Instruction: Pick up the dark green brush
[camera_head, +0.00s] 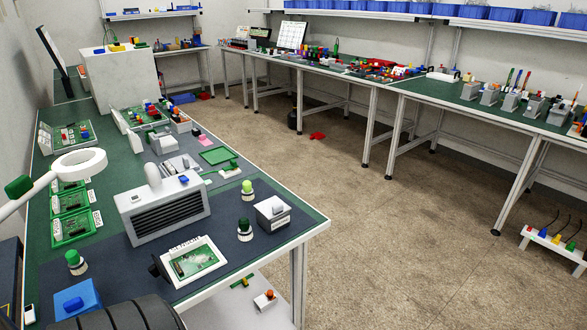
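A small round object with a dark green top, a dark body and a pale base (245,220) stands upright on the dark mat near the right edge of the left workbench. It looks like the dark green brush, but its bristles are too small to make out. A similar one with a light green top (248,190) stands just behind it. Another with a mid-green top (75,262) stands at the left of the mat. Neither of my grippers is in view.
A grey vented box (163,212) stands left of the dark green one, and a small grey labelled box (272,213) right of it. A framed circuit board (193,263) lies in front. A white ring lamp (95,160) overhangs the left side. Open floor (400,240) lies right.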

